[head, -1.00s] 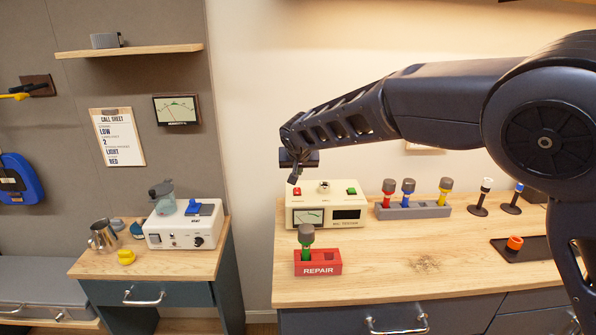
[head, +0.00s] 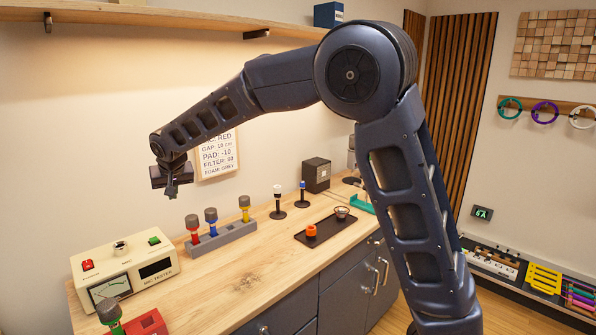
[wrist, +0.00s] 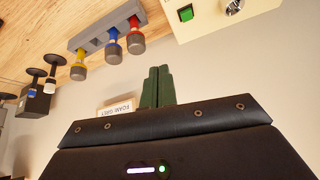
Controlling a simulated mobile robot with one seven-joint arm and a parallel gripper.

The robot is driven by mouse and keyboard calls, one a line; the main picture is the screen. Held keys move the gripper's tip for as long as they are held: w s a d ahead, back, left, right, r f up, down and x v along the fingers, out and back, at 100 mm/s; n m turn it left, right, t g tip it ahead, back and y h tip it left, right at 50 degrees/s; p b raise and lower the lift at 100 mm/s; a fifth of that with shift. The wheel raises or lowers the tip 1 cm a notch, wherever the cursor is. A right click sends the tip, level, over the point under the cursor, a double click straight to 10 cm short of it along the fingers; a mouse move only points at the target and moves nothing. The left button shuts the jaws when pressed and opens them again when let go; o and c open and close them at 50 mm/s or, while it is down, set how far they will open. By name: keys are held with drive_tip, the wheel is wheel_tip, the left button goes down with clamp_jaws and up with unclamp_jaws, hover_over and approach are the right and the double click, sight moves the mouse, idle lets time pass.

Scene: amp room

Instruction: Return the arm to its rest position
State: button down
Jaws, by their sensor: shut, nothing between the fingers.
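My gripper (head: 172,188) hangs at the end of my raised arm, above the bench and in front of the wall sign. In the wrist view its two dark green fingers (wrist: 157,87) are pressed together with nothing between them. The wooden bench top (head: 255,268) lies below it. The cream mic tester (head: 122,268) stands below and to the left of my gripper, and the grey rack (head: 222,238) with red, blue and yellow microphones stands below and to its right. My gripper touches none of these.
A black tray (head: 328,228) with an orange piece, two slim stands and a dark box (head: 316,174) are further along the bench. The red repair block (head: 148,323) is at the lower left. A shelf (head: 150,16) runs above my arm. Air around my gripper is free.

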drive_tip(key=w+d+r+m, duration=0.1)
drive_tip(key=w+d+r, duration=0.15)
drive_tip(key=d, duration=0.75)
drive_tip(key=w+d+r+m+h, duration=0.1)
drive_tip(key=w+d, duration=0.2)
drive_tip(key=d, duration=0.7)
drive_tip(key=w+d+r+m, duration=0.1)
drive_tip(key=w+d+r, duration=0.15)
drive_tip(key=d, duration=0.85)
drive_tip(key=s+d+m, duration=0.1)
drive_tip(key=s+d, duration=0.1)
drive_tip(key=d, duration=0.7)
drive_tip(key=s+d, duration=0.2)
drive_tip(key=d, duration=0.7)
drive_tip(key=s+d+f+m+h, duration=0.1)
drive_tip(key=s+d+f, duration=0.1)
drive_tip(key=s+d, duration=0.6)
drive_tip(key=s+d+f+m+h, duration=0.1)
drive_tip(key=s+d+f, duration=0.2)
drive_tip(key=s+d, duration=0.6)
drive_tip(key=shift+s+d+h, duration=0.15)
drive_tip(key=shift+s+h, duration=0.25)
drive_tip(key=shift+s, duration=0.05)
